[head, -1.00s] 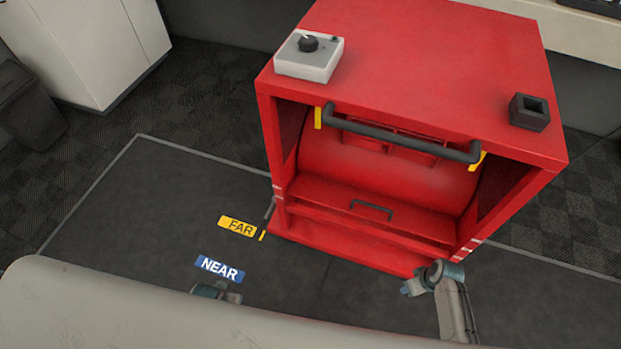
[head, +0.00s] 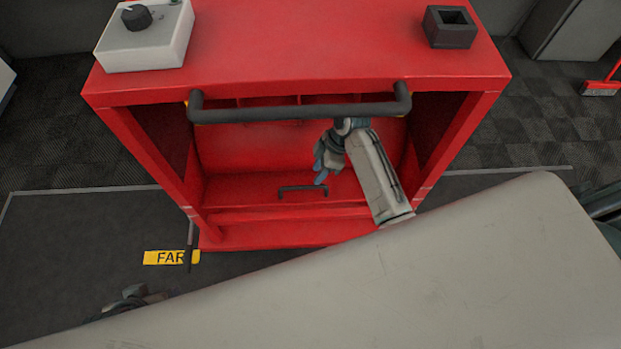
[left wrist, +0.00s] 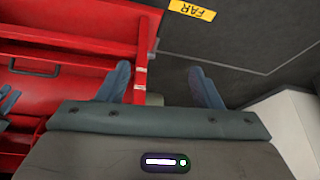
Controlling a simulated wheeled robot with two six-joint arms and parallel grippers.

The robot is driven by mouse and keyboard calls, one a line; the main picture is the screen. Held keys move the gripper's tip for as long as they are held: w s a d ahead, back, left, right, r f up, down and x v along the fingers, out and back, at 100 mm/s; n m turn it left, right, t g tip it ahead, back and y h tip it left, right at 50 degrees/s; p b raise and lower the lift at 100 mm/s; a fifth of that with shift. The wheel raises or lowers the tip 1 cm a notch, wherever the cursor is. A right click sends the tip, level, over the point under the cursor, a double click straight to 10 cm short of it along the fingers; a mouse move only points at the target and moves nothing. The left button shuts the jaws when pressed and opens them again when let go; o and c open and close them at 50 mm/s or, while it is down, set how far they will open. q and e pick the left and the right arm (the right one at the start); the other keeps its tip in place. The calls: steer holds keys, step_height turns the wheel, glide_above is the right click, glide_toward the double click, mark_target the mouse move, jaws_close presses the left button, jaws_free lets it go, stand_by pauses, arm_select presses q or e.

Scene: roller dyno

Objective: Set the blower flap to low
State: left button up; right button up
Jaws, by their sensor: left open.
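The red blower housing (head: 300,72) stands open at the front in the head view. A thick dark bar handle (head: 300,112) spans the top of its opening, with a curved red panel (head: 245,150) behind. A small dark handle (head: 303,188) is lower inside; it also shows in the left wrist view (left wrist: 33,70). No flap marking is legible. My right gripper (head: 322,168) is in front of the opening, below the bar and just above right of the small handle; its jaw state is unclear. My left gripper (left wrist: 160,85) is open and empty; only a part shows low in the head view (head: 130,300).
A grey box with a black knob (head: 137,17) and a dark square holder (head: 450,27) are on the housing top. A thin dark rod (head: 190,240) stands by its left corner, over the yellow FAR label (head: 165,257). Dark floor lies free to the left.

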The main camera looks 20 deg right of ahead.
steer(key=x, duration=0.6)
steer(key=shift+b, duration=0.4)
jaws_close()
